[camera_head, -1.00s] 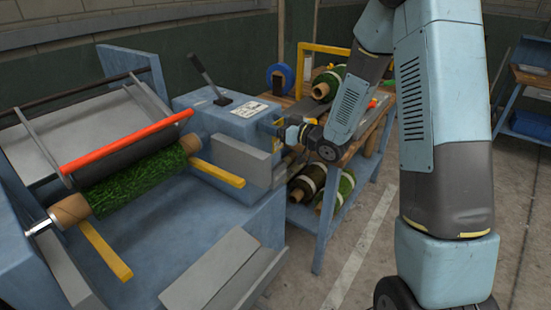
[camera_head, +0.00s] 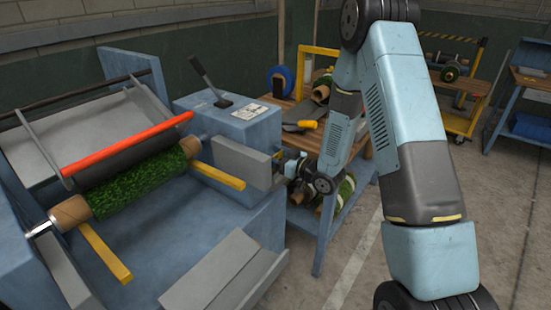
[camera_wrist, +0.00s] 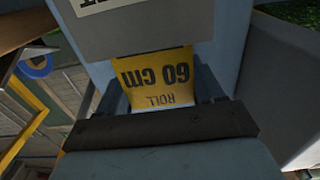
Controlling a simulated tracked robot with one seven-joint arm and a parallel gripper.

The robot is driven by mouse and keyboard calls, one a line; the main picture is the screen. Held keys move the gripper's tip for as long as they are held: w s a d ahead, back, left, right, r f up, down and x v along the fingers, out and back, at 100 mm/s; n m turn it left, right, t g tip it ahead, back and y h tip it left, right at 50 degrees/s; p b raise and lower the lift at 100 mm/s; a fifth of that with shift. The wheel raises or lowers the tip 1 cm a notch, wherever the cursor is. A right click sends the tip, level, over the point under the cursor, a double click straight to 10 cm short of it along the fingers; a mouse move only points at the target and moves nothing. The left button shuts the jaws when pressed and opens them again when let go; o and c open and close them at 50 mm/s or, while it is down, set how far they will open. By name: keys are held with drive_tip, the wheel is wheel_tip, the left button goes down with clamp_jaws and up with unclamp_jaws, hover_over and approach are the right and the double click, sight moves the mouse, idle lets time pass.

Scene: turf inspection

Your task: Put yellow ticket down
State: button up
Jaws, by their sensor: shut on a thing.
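The yellow ticket (camera_wrist: 155,85) is in the wrist view, with "ROLL" and "60 cm" printed upside down on it. My gripper (camera_wrist: 158,95) is shut on it, with dark fingers at its sides. The ticket's far end meets the edge of a grey panel (camera_wrist: 140,30) with a white label; I cannot tell whether it touches the panel or passes behind it. In the head view my gripper (camera_head: 283,168) is beside the right side of the blue machine (camera_head: 225,125), near its grey plates. The ticket cannot be made out there.
The machine carries a green turf roll (camera_head: 135,183) under an orange bar (camera_head: 125,146). A wooden-topped blue bench (camera_head: 300,142) with rolls stands close behind my gripper. A yellow trolley (camera_head: 458,122) is at the back right. Open floor (camera_head: 350,235) lies right of the machine.

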drive_tip(key=shift+f, duration=0.45)
drive_tip(key=shift+f, duration=0.1)
drive_tip(key=o, duration=1)
